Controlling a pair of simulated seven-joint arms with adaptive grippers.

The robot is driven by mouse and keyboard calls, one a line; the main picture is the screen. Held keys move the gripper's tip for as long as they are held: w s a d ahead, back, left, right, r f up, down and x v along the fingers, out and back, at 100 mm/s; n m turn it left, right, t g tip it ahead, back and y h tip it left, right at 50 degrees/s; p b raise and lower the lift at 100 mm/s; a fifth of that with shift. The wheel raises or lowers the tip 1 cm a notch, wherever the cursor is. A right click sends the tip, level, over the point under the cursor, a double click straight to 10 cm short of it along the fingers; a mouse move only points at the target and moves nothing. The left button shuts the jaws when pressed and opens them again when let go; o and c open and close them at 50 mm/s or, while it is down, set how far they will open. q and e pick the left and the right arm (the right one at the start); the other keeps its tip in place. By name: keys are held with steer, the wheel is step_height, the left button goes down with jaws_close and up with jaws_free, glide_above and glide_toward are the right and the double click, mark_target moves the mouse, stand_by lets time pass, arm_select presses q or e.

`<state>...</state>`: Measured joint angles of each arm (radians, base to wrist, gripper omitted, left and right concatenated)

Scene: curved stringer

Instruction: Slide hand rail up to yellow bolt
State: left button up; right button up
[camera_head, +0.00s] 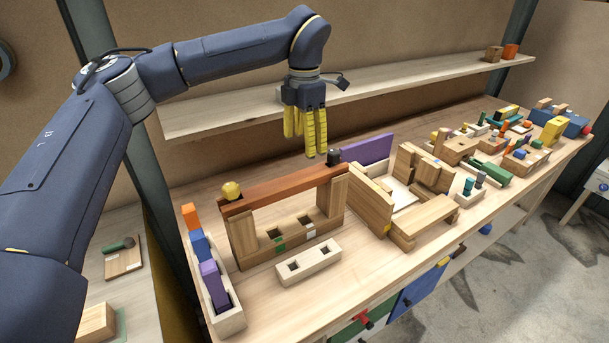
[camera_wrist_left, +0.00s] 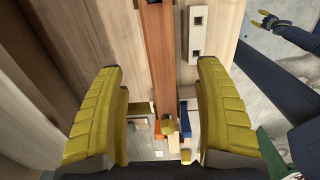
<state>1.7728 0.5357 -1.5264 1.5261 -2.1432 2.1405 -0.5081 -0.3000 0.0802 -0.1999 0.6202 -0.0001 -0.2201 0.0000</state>
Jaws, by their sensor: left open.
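The hand rail (camera_head: 285,187) is a reddish-brown beam lying across two wooden posts on a block base. The yellow bolt (camera_head: 231,190) stands at its left end, and a black bolt (camera_head: 333,157) stands at its right end. In the left wrist view the rail (camera_wrist_left: 158,60) runs down the middle towards the yellow bolt (camera_wrist_left: 167,127). My left gripper (camera_head: 306,135) is open and empty above and behind the rail, pointing down. Its fingers show on both sides of the left wrist view (camera_wrist_left: 158,110). My right gripper (camera_wrist_left: 264,19) shows small at the upper right there.
A pale block with two square holes (camera_head: 308,264) lies in front of the rail. A rack with orange, blue and purple blocks (camera_head: 222,300) stands to the left. A purple panel (camera_head: 367,150) and wooden assembly (camera_head: 425,205) stand to the right. A shelf (camera_head: 220,116) runs behind.

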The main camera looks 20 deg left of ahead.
mark_target(299, 175)
arm_select(q)
step_height(299, 175, down, 11)
steer(key=shift+f, duration=0.1)
stand_by(0.4)
jaws_close()
stand_by(0.7)
steer(key=shift+s, duration=0.1)
steer(key=shift+s+a, duration=0.5)
steer(key=shift+a, duration=0.05)
steer(key=shift+c, duration=0.4)
jaws_free()
